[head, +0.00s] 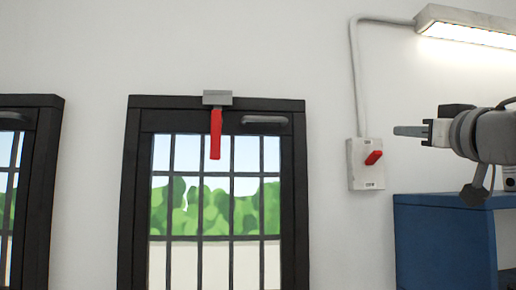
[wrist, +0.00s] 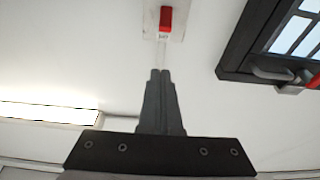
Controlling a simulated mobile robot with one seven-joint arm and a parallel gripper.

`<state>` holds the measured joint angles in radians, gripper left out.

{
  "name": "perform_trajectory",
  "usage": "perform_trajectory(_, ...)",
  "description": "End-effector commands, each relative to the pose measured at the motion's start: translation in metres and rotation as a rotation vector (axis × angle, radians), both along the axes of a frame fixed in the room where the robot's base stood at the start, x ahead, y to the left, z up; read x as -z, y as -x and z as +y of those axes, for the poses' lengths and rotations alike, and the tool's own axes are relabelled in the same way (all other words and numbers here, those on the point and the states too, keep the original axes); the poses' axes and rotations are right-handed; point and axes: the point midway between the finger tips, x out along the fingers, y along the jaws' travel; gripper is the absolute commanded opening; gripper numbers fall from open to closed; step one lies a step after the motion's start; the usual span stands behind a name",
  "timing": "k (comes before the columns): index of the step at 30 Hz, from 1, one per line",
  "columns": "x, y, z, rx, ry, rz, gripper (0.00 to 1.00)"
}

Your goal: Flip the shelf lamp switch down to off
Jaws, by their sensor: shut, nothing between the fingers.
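The shelf lamp switch is a pale box (head: 359,178) on the white wall with a red lever (head: 374,158). In the head view the lever sticks out from the box and tilts up to the right. The red lever also shows at the top of the wrist view (wrist: 166,18), beyond my fingertips. My gripper (head: 397,131) is shut and empty, pointing left, to the right of the switch and a little above the lever in the head view. In the wrist view my gripper (wrist: 160,75) shows its fingers together, apart from the lever. The lamp (head: 470,28) is lit.
A conduit (head: 356,80) runs from the switch up to the lamp. A blue cabinet (head: 445,245) stands below my gripper. A barred window (head: 215,185) with a red handle (head: 215,133) is at the left. The wall around the switch is clear.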

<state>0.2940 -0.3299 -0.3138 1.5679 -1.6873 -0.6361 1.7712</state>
Motion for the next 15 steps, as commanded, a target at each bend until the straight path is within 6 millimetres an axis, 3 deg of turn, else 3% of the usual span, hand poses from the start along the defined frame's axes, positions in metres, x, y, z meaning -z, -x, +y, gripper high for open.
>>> perform_trajectory(5,-0.003,-0.016,0.001,0.0,0.0,0.001,0.0)
perform_trajectory(15,-0.017,-0.075,0.003,-0.001,0.001,0.002,0.0)
